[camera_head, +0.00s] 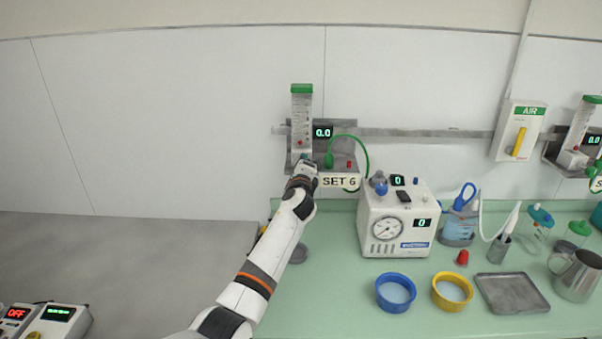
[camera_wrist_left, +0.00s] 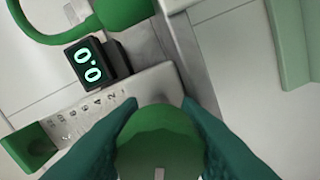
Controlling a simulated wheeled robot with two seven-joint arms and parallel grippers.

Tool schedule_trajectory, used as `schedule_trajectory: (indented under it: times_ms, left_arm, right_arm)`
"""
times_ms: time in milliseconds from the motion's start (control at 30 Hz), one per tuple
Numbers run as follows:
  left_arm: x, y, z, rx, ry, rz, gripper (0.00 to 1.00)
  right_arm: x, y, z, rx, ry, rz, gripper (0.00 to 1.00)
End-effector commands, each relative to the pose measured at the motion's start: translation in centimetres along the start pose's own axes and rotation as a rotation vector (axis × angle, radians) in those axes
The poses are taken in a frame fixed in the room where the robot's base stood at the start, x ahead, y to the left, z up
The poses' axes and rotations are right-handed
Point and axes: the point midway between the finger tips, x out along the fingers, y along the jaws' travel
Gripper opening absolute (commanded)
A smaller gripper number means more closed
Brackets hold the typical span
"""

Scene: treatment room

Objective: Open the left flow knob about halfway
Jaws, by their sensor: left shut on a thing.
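The left flowmeter (camera_head: 302,112) is a clear upright tube with a green top on the wall rail. Its display (camera_head: 323,132) reads 0.0, and the wrist view shows the same reading on the display (camera_wrist_left: 88,63). A "SET 6" label (camera_head: 339,182) sits below it. My left gripper (camera_head: 304,164) is at the foot of the flowmeter. In the left wrist view its two teal fingers (camera_wrist_left: 159,102) are shut around the round green flow knob (camera_wrist_left: 158,135), one on each side. In the head view the gripper mostly hides the knob. My right gripper is not in view.
A green hose (camera_head: 366,155) loops right of the flowmeter. A white suction unit (camera_head: 397,222) with a gauge stands on the green counter (camera_head: 330,305). Blue (camera_head: 396,291) and yellow (camera_head: 452,291) bowls and a metal tray (camera_head: 512,293) lie in front. A second flowmeter (camera_head: 579,125) is far right.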

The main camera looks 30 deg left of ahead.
Motion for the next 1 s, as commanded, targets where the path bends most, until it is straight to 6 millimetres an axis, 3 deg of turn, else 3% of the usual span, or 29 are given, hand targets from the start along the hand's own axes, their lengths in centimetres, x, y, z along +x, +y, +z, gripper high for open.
schedule_trajectory:
  times_ms: [700, 1000]
  left_arm:
    - [-0.1, -0.2, 0.3, -0.661, -0.003, -0.002, 0.07]
    - [-0.1, 0.1, 0.3, -0.679, -0.005, -0.003, 0.07]
  right_arm:
    - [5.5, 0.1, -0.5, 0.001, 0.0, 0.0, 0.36]
    - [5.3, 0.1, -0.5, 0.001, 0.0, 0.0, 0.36]
